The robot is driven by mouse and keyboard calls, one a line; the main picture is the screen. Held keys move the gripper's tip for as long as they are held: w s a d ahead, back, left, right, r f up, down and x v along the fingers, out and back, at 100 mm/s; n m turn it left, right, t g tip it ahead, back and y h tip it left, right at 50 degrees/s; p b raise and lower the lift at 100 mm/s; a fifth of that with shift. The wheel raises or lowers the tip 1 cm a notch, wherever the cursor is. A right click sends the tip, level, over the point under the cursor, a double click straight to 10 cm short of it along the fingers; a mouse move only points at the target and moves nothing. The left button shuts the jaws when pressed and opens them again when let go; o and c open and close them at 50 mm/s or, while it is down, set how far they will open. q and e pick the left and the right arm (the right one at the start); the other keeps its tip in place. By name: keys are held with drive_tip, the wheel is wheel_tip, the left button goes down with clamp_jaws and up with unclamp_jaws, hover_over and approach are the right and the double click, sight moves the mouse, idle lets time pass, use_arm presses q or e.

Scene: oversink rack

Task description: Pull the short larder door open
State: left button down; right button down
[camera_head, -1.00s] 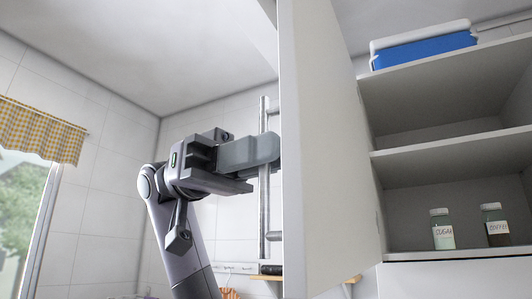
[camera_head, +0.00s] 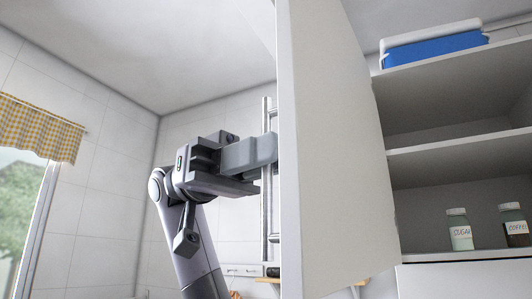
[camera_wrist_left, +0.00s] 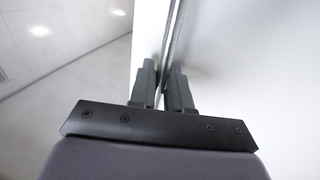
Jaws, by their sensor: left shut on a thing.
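The short larder door (camera_head: 335,150) is a tall pale panel standing open, its inner face toward me in the head view. A long silver bar handle (camera_head: 267,215) runs upright along its outer side at the left edge. My left gripper (camera_head: 270,150) reaches in from the left and is shut on this handle; the door edge hides the fingertips. In the left wrist view the two dark fingers (camera_wrist_left: 163,85) stand on either side of the metal bar (camera_wrist_left: 172,35), beside the pale door face (camera_wrist_left: 245,80). My right gripper is out of view.
The open cupboard has grey shelves (camera_head: 450,160). A sugar jar (camera_head: 460,232) and a coffee jar (camera_head: 514,228) stand on the lowest one; a blue and white box (camera_head: 433,45) sits on top. A window with a checked curtain (camera_head: 40,128) is at the left.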

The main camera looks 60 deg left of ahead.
use_arm(q)
drive_tip(key=shift+r, duration=0.15)
drive_tip(key=c, duration=1.3)
unclamp_jaws()
drive_tip(key=shift+c, duration=0.2)
drive_tip(key=v, duration=0.7)
drive_tip(key=shift+a, duration=0.1)
